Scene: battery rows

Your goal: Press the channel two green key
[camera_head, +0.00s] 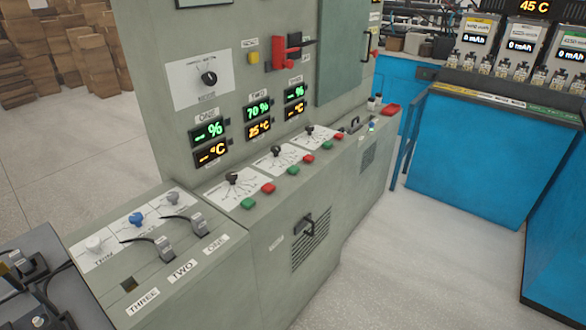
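A grey cabinet (180,100) has a sloped control ledge with a row of green and red keys. The middle green key (293,171) is in line with the middle knob (277,151), below the display labelled TWO (258,107). Its red key (309,159) is just beyond it. Another green key (247,203) is nearer, and a third (327,146) is farther away. Display TWO shows 70 % and a temperature; displays ONE (208,142) and THREE (294,101) show dashes. Neither of my grippers is in view.
A lower panel at front left carries plugs and sockets labelled THREE, TWO (182,270) and ONE. A red lever (279,52) is on the cabinet wall. Blue counters (470,155) stand at right; the floor (430,245) before the cabinet is clear. Cardboard boxes (95,60) are at back left.

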